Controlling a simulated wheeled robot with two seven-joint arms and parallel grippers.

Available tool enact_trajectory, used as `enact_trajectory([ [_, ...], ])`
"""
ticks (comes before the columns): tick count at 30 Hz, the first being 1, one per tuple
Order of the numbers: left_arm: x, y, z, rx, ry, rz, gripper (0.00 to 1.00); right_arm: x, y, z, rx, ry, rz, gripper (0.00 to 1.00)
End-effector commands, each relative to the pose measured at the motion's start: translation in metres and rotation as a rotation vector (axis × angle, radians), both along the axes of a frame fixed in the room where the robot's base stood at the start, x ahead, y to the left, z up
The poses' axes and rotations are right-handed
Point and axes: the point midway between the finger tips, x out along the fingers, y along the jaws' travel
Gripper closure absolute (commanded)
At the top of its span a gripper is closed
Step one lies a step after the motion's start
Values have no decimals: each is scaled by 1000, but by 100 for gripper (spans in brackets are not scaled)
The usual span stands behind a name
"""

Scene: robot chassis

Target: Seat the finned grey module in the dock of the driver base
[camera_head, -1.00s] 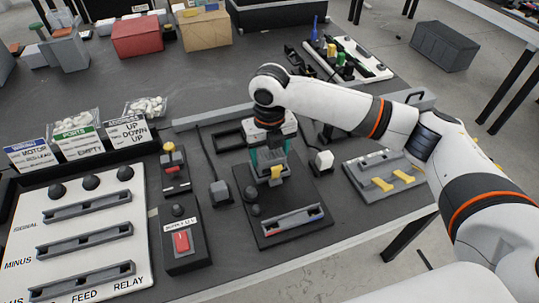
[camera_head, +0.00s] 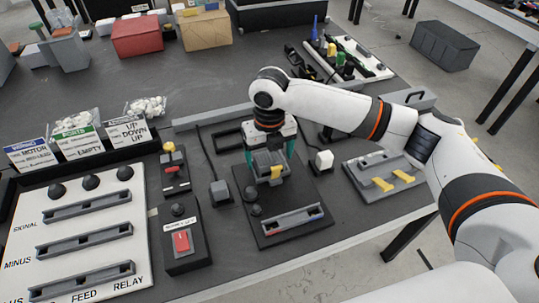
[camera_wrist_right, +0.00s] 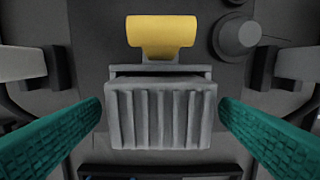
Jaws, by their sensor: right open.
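The finned grey module (camera_head: 266,160) with a yellow tab (camera_head: 276,173) sits at the back part of the dark driver base (camera_head: 311,197). My right gripper (camera_head: 269,150) is over it, with its green fingers on either side. In the right wrist view the module's fins (camera_wrist_right: 158,115) lie between the open fingers of the right gripper (camera_wrist_right: 160,112), with a gap on each side. The yellow tab (camera_wrist_right: 161,32) lies beyond the fins. Whether the module is fully down in the dock is hidden. My left gripper is out of view.
A grey slotted rail (camera_head: 291,220) lies at the base's front. A black box with a red switch (camera_head: 181,241) and a white relay board (camera_head: 75,235) are to the left. A plate with yellow tabs (camera_head: 383,174) is to the right.

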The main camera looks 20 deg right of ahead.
Motion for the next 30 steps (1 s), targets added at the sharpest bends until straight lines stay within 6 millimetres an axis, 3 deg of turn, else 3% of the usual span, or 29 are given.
enact_trajectory([
  [15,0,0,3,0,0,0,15,1,0,100,1,-3,-1,15],
  [21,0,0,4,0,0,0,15,0,0,115,1,-1,-1,15],
  [30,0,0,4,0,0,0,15,0,0,116,1,0,-1,15],
])
